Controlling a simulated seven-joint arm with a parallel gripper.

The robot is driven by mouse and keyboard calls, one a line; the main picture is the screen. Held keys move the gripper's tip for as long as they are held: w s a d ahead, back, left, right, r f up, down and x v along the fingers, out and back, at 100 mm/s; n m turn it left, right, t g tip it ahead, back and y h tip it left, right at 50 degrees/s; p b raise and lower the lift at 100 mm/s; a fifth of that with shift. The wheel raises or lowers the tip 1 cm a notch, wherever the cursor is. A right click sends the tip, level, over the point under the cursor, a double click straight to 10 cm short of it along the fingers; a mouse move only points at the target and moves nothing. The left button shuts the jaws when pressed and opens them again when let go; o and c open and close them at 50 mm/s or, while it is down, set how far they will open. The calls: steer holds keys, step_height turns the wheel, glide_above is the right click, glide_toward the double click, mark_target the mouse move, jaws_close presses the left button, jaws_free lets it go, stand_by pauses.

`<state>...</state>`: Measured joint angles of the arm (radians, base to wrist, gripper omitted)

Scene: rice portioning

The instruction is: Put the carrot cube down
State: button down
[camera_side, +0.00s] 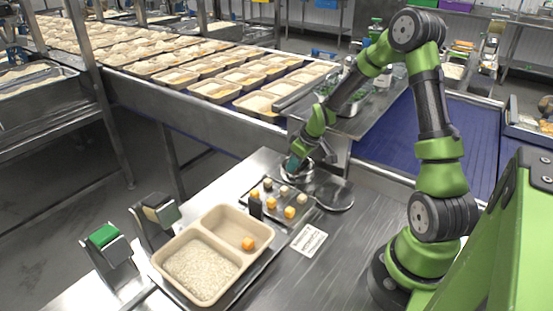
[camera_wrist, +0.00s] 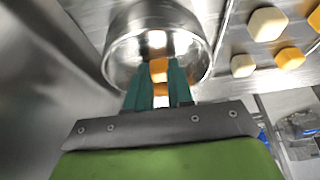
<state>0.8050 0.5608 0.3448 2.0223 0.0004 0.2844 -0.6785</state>
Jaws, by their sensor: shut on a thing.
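In the wrist view, my gripper (camera_wrist: 159,72), with teal fingers, is shut on an orange carrot cube (camera_wrist: 159,66). The cube is over or inside the mouth of a shiny steel bowl (camera_wrist: 120,58); its exact height is unclear. A pale patch (camera_wrist: 157,39) shows in the bowl beyond the cube; I cannot tell whether it is a cube or a reflection. In the side view, my gripper (camera_side: 292,163) is at the bowl (camera_side: 302,175), behind the metal tray of cubes (camera_side: 310,211). The held cube is hidden there.
The metal tray carries several orange and pale cubes. In front stands a beige two-compartment tray (camera_side: 212,212) with rice and one orange cube (camera_side: 248,243). A dark round plate (camera_side: 335,197) lies right of the bowl. A label card (camera_side: 309,240) lies on the bench, which is clear to its right.

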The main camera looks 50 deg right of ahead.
step_height(320, 180, up, 11)
steer(key=a, duration=0.2)
steer(key=s+a+f+n+g+y, duration=0.2)
steer(key=s+a+n, duration=0.65)
steer(key=a, duration=0.35)
steer(key=s+a+f+n+g+y, duration=0.25)
steer(key=s+a+n, duration=0.45)
steer(key=a+n, duration=0.4)
steer(key=m, duration=0.2)
glide_above(224, 233)
steer(key=d, duration=0.2)
steer(key=shift+s+a+f+n, duration=0.1)
steer(key=shift+a+f+n, duration=0.15)
steer(key=shift+f, duration=2.05)
